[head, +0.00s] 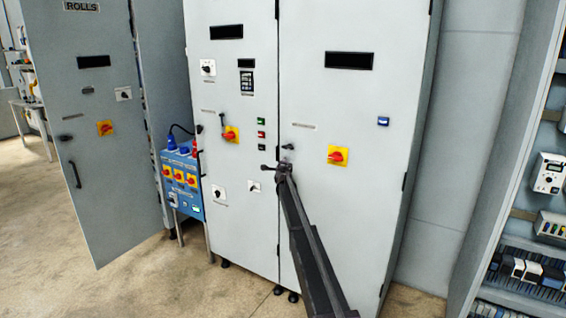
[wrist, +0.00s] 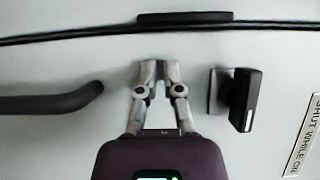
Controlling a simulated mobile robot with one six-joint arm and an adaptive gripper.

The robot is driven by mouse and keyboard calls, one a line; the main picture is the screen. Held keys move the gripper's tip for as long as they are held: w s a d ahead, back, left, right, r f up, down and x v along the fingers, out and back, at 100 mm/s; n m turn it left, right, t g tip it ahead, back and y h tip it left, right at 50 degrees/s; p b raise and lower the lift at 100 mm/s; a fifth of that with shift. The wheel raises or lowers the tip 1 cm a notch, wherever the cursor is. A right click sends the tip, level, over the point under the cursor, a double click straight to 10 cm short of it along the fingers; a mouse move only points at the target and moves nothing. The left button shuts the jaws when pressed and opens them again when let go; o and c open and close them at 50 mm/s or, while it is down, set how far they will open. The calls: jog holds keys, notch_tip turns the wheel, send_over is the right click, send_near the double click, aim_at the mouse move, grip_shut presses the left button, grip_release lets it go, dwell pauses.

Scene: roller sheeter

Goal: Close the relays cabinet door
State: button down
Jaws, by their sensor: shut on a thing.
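The grey right-hand door (head: 350,105) of the middle cabinet stands in front of me and looks flush with the door to its left, with a dark seam between them. No relays label is readable. My gripper (head: 283,168) is at this door, just right of the seam. In the wrist view my gripper (wrist: 156,66) has its fingers close together with the tips at the door face, between a black handle (wrist: 50,102) and a black knob (wrist: 240,98), apart from both. What is between the tips cannot be made out.
A door marked ROLLS (head: 95,150) stands open at the left. A blue socket box (head: 182,180) on legs stands beside the middle cabinet. At the right an open cabinet (head: 485,150) shows electrical parts. Concrete floor (head: 150,285) is clear in front.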

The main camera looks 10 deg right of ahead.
jog(key=s+a, duration=0.9)
jog(key=s, duration=0.1)
jog(key=shift+s+a, duration=0.2)
jog(key=shift+a, duration=0.05)
jog(key=s+a+f+n+g+y+p, duration=0.25)
jog(key=s+n, duration=0.35)
jog(key=s, duration=0.4)
jog(key=s+a+f+n+g+y+p, duration=0.1)
jog(key=s+a+n+g+y, duration=0.25)
jog(key=s, duration=0.55)
jog(key=s+a+f+n+g+y+p, duration=0.15)
jog(key=s+n+y, duration=0.25)
jog(key=s+n, duration=0.45)
jog(key=s+d+f+g+h+p, duration=0.1)
jog(key=s+d+f+g+h, duration=0.1)
jog(key=s, duration=1)
jog(key=s+d+f+n+g+h, duration=0.1)
jog(key=s+d+g, duration=0.3)
jog(key=s, duration=0.8)
jog(key=s+d+f+n+g+h+p, duration=0.1)
jog(key=s+d+f+g+h, duration=0.2)
jog(key=s, duration=0.9)
jog(key=shift+d+f+g+p, duration=0.2)
jog(key=shift+g+p, duration=0.1)
jog(key=shift+g, duration=0.25)
